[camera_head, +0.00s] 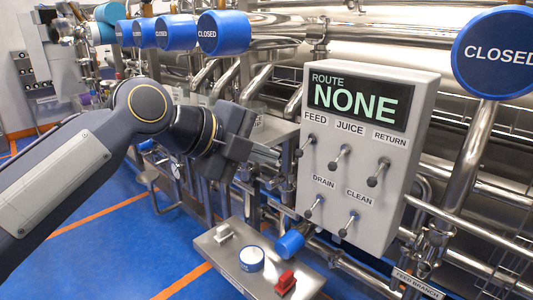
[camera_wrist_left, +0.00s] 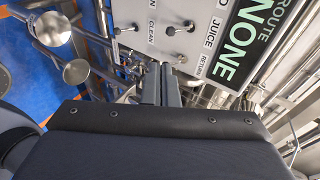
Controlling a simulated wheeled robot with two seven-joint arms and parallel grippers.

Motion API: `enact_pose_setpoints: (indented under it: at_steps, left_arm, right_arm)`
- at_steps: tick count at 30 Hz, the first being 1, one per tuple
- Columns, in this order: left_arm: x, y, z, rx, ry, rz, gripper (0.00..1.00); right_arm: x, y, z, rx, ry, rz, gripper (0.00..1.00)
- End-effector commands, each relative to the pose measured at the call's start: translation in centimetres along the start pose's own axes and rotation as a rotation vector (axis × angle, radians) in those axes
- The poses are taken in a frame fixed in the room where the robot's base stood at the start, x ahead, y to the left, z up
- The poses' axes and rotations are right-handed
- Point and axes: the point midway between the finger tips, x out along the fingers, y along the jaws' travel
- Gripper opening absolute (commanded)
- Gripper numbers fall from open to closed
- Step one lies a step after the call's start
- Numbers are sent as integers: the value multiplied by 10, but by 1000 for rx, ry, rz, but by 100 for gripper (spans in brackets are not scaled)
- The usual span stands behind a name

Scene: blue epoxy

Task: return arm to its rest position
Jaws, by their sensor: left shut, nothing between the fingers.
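My left arm comes in from the left in the head view. Its gripper (camera_head: 268,156) is shut and empty, just left of the grey control box (camera_head: 395,221). In the left wrist view the shut fingers (camera_wrist_left: 160,84) point toward the box's lower part, near its toggle switches. I cannot tell from these views how wide the gap to the box is. The box display (camera_head: 356,102) reads ROUTE NONE. Its switches are labelled FEED, JUICE, RETURN, DRAIN and CLEAN. My right gripper is not in view.
A metal tray (camera_head: 226,265) below holds a blue-and-white round piece (camera_head: 252,259), a red piece (camera_head: 285,283) and a small pale piece (camera_head: 223,232). Steel pipes (camera_head: 463,170) and blue CLOSED caps (camera_head: 222,33) surround the box. Blue floor (camera_head: 110,250) is open at lower left.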

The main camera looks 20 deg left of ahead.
Motion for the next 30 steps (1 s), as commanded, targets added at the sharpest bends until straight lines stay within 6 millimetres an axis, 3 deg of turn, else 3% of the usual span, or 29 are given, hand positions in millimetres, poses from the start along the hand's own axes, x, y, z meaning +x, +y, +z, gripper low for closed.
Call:
enact_pose_setpoints:
  at_steps: [7, 11, 14, 21, 24, 30]
  left_arm:
    - [0, 2, 0, -10, -1, 2, 0]
    - [2, 24, 1, -151, -16, 33, 0]
    - [5, 62, 0, -405, -47, 82, 0]
    - [12, 186, -11, -1206, -207, 186, 0]
    - [14, 226, -18, -1466, -275, 204, 0]
    - [17, 288, -34, -1861, -397, 210, 0]
  right_arm:
    - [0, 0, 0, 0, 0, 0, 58]
    - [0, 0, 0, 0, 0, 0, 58]
    - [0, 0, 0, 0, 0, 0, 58]
    - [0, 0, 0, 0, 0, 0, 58]
    - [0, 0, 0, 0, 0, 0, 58]
    - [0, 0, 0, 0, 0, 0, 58]
